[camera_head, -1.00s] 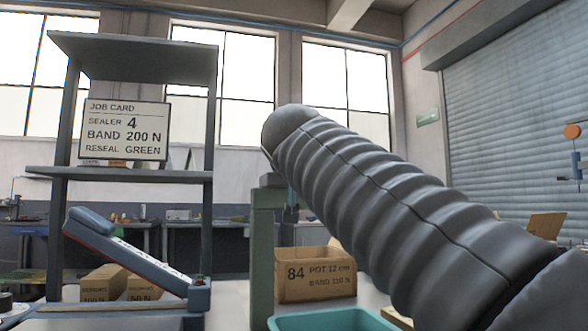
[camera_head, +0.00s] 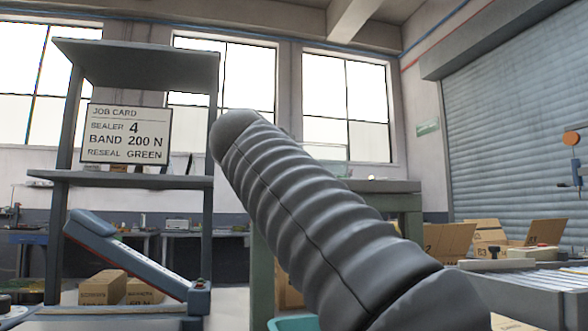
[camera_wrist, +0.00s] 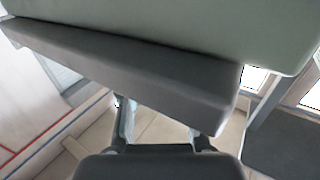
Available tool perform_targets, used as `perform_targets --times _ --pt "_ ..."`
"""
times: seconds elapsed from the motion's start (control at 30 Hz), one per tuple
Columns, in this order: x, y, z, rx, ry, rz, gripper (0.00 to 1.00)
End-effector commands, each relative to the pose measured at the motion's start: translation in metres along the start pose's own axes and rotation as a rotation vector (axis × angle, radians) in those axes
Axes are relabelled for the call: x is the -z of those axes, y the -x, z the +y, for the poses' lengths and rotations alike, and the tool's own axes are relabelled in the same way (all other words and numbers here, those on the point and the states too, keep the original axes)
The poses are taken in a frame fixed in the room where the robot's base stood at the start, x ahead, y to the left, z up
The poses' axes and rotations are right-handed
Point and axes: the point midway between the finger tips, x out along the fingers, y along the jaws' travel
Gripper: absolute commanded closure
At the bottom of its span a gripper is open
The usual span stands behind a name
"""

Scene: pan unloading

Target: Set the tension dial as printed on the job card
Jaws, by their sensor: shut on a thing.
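The job card (camera_head: 128,133) hangs on the grey shelf rack at left and reads SEALER 4, BAND 200 N, RESEAL GREEN. I cannot pick out the tension dial for certain; a dark round knob (camera_head: 5,301) shows partly at the lower left edge. My ribbed grey arm crosses the middle of the head view and my gripper is out of sight there.
The rack (camera_head: 130,180) holds the card. A sloped blue-grey device (camera_head: 130,255) stands in front, with small cartons (camera_head: 120,288) behind it. A teal bin (camera_head: 290,323) is mostly hidden by my arm. Open cartons (camera_head: 520,235) and a roller conveyor (camera_head: 530,268) are at right.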

Motion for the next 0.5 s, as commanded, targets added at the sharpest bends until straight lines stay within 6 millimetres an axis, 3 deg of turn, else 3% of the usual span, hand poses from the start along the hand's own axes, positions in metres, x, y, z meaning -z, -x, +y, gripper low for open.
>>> perform_targets --times 0.2,0.23,0.3,0.33,0.5 --pt "-0.0016 -0.0005 -0.0005 0.0 0.001 -0.003 1.0" --pt "-0.0017 -0.0005 -0.0005 0.0 0.001 -0.003 0.64" --pt "-0.0016 -0.0005 -0.0005 0.0 0.001 -0.003 0.46" --pt "-0.0015 -0.0005 -0.0005 0.0 0.001 -0.003 0.42" --pt "-0.0009 -0.0003 -0.0002 0.001 0.001 -0.002 0.42"
